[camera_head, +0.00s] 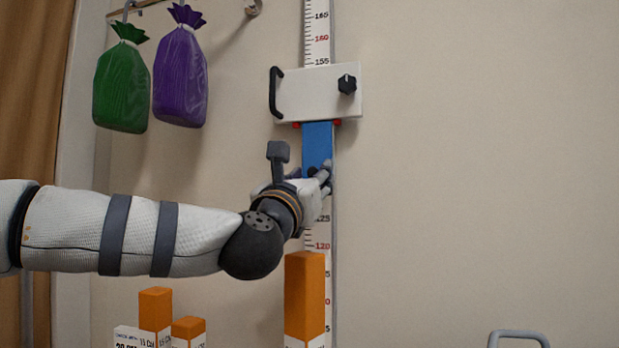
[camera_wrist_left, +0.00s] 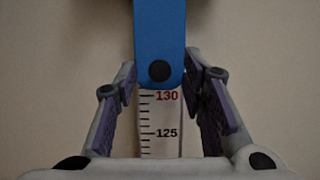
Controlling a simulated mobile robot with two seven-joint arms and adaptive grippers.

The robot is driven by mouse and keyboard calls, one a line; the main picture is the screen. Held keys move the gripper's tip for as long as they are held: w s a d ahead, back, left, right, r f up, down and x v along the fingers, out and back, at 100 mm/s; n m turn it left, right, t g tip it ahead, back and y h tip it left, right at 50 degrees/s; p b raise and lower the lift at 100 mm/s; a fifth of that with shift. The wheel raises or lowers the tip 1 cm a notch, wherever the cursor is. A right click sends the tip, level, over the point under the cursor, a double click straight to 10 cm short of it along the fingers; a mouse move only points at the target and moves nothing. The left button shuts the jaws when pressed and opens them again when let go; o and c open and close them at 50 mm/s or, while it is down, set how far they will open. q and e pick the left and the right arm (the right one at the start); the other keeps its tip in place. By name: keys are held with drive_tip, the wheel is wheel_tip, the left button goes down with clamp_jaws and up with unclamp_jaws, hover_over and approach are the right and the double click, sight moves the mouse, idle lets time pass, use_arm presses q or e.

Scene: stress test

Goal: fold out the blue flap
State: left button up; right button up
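The blue flap (camera_head: 317,145) hangs flat and downward against the wall scale, below a white sliding head with red hinge ends. In the left wrist view the blue flap (camera_wrist_left: 160,30) comes down from the top, with a dark round knob (camera_wrist_left: 159,71) near its rounded lower end. My left gripper (camera_head: 322,174) is at the flap's lower end in the head view. In the wrist view its fingers (camera_wrist_left: 161,78) are apart, one on each side of the flap's lower end, close to its edges; I cannot tell whether they touch it. My right gripper is not in view.
The white head (camera_head: 305,95) carries a black handle (camera_head: 274,92) and a black knob (camera_head: 347,84). The scale (camera_head: 317,40) runs up the wall. Green (camera_head: 121,85) and purple (camera_head: 180,75) bags hang upper left. Orange-topped boxes (camera_head: 304,290) stand below my arm. The wall at right is clear.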

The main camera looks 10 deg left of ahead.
use_arm(q)
clamp_jaws()
drive_tip(key=shift+s, duration=0.1)
drive_tip(key=shift+s+a+r+g, duration=0.1)
drive_tip(key=shift+s+r+g, duration=0.4)
drive_tip(key=shift+s, duration=0.05)
drive_tip(key=shift+s+a+r+g+y, duration=0.2)
drive_tip(key=shift+s+r+g+y, duration=0.1)
drive_tip(key=shift+s+r+g, duration=0.9)
drive_tip(key=shift+s+a+r+g+y, duration=0.25)
drive_tip(key=shift+s+r+g, duration=0.45)
drive_tip(key=shift+g, duration=0.9)
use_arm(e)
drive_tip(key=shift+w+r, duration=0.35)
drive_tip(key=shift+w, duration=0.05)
